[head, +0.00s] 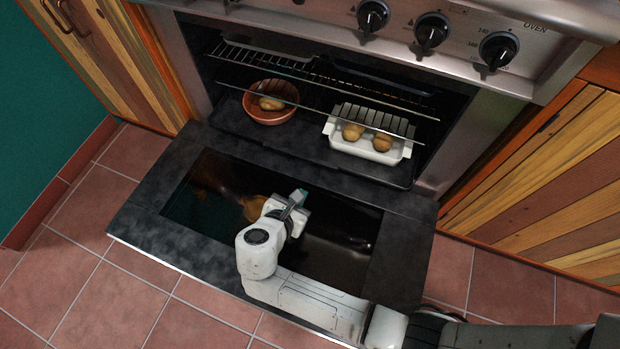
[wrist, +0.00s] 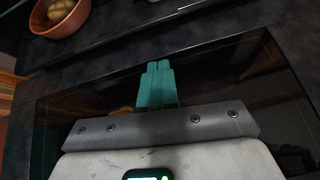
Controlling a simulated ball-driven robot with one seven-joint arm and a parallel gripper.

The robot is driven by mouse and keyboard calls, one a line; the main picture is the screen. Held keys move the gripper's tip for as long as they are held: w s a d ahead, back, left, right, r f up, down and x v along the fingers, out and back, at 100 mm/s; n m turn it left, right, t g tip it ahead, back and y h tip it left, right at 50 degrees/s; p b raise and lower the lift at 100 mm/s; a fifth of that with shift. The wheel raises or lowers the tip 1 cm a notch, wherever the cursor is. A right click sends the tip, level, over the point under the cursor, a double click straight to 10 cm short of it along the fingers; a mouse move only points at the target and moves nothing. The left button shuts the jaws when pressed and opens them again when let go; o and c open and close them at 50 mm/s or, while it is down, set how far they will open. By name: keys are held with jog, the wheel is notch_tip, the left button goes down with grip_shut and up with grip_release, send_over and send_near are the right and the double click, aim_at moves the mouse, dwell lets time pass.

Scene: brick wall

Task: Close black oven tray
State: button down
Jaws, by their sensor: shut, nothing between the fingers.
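The black oven tray (head: 300,156) lies low inside the open oven, its front edge near the oven mouth. It carries a brown bowl (head: 262,116) with potatoes and a white dish (head: 370,155) with potatoes. The oven door (head: 150,232) is folded down flat, with a dark glass panel. My gripper (head: 299,196) is over the door glass, in front of the tray and apart from it. In the wrist view, its teal fingers (wrist: 158,84) are together and empty, pointing toward the tray edge (wrist: 130,38). The bowl (wrist: 62,22) shows at upper left there.
A wire rack (head: 330,80) sits above the dishes inside the oven. Control knobs (head: 432,31) line the front above. Wooden cabinets (head: 550,190) stand on both sides. Tiled floor (head: 60,290) is free around the door.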

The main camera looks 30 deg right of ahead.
jog(key=shift+n+t, duration=0.5)
jog(key=shift+n, duration=0.4)
jog(key=b+x, duration=0.1)
jog(key=x, duration=0.2)
jog(key=a+b+x, duration=0.1)
jog(key=b+x, duration=0.1)
jog(key=x, duration=0.1)
jog(key=w+f+b+x, duration=0.1)
jog(key=b+x, duration=0.1)
jog(key=x, duration=0.1)
jog(key=shift+w+a+f, duration=0.1)
jog(key=shift+f, duration=0.15)
jog(key=w+d+b, duration=0.1)
jog(key=w+d, duration=0.1)
jog(key=shift+d+b, duration=0.4)
jog(key=shift+w+d+r, duration=0.1)
jog(key=shift+w+d, duration=0.25)
jog(key=shift+d, duration=0.1)
